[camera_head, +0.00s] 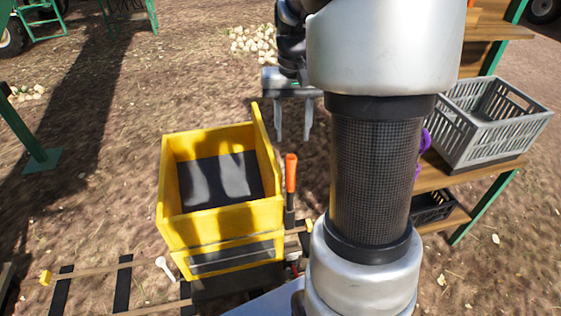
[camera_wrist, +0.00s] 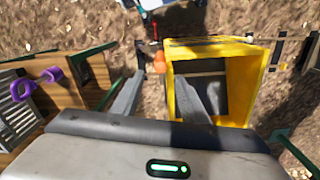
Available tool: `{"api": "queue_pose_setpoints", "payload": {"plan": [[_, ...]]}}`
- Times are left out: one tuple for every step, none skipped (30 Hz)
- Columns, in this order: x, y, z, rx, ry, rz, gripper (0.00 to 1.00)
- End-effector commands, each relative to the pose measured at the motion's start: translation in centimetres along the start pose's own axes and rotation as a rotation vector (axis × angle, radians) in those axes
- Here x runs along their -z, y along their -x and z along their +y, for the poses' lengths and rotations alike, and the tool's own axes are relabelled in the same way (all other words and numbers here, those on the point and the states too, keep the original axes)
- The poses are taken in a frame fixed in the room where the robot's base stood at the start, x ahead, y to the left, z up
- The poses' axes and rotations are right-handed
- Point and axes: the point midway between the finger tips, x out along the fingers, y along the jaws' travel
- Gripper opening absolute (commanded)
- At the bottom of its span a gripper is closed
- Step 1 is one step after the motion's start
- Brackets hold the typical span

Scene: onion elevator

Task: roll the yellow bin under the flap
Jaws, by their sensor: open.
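The yellow bin (camera_head: 222,228) stands left of centre in the head view, open at the top with a dark inside. It sits over rails at ground level. An orange-handled lever (camera_head: 290,173) stands upright at its right side. In the wrist view the yellow bin (camera_wrist: 256,68) is right of centre, and an orange tip (camera_wrist: 159,60) shows beside its left wall. My gripper (camera_head: 293,136) is open and empty, its fingers pointing down, beyond the lever in the head view. It also shows in the wrist view (camera_wrist: 163,92). I cannot pick out the flap.
A wooden shelf (camera_head: 440,178) with green legs stands at the right, holding a grey crate (camera_head: 510,128) and a purple object (camera_head: 425,140). Pale onions (camera_head: 255,45) lie on the ground at the back. A green post (camera_head: 28,135) stands at the left. Open dirt lies behind the bin.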

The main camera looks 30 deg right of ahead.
Motion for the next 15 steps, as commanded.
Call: {"api": "queue_pose_setpoints", "payload": {"plan": [[-0.1, -1.3, 0.0, -0.001, 0.0, -0.006, 0.4], [-0.1, -2.0, 0.0, -0.001, 0.0, -0.006, 0.4], [-0.2, -2.9, 0.0, -0.001, 0.0, -0.006, 0.4], [-0.2, -3.5, 0.0, -0.001, 0.0, -0.006, 0.4], [-0.2, -4.2, 0.0, -0.001, 0.0, -0.006, 0.4], [-0.2, -5.1, 0.0, 0.0, 0.0, -0.007, 0.4], [-0.2, -5.7, 0.0, 0.0, 0.0, -0.006, 0.4], [-0.2, -6.4, 0.0, 0.0, 0.0, -0.006, 0.4], [-0.2, -7.3, 0.0, 0.0, 0.0, -0.006, 0.4], [-0.2, -8.0, 0.0, 0.0, 0.0, -0.006, 0.4], [-0.2, -8.6, 0.0, 0.0, 0.0, -0.006, 0.4], [-0.2, -9.5, 0.0, 0.0, -0.001, -0.006, 0.4], [-0.2, -10.1, 0.0, 0.0, 0.0, -0.005, 0.4], [-0.2, -10.6, 0.0, 0.0, 0.0, -0.005, 0.4], [-0.2, -11.4, 0.0, 0.0, 0.0, -0.005, 0.4]]}}
